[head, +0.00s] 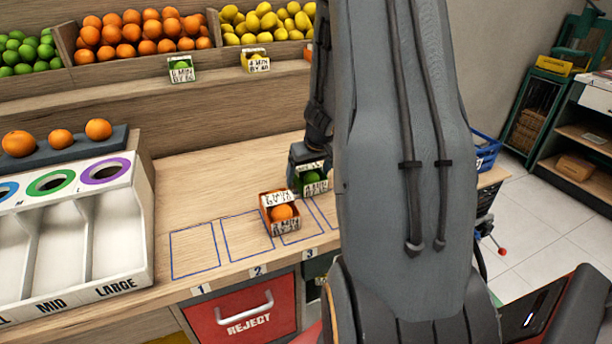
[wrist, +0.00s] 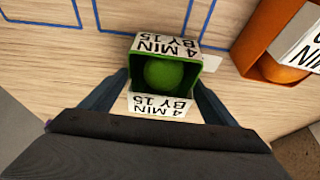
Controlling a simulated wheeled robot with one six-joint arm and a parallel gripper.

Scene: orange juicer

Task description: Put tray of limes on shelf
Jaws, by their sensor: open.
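The tray of limes (head: 318,190) is a small green box with white "4 MIN BY 15" labels. It stands on the wooden counter, partly hidden behind my arm in the head view. In the wrist view the lime tray (wrist: 150,106) is upright with a green lime (wrist: 165,73) inside. My gripper (wrist: 160,88) is open, with one finger on each side of the tray. I cannot tell whether the fingers touch it. In the head view my gripper (head: 308,165) is right at the tray. The shelf (head: 218,77) is the ledge above the counter.
An orange tray (head: 281,228) stands close by on the counter's blue outlines, also in the wrist view (wrist: 262,62). A lime-labelled box (head: 181,69) and a lemon-labelled box (head: 255,61) stand on the shelf, with free room between them. A sorter (head: 125,215) is at left.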

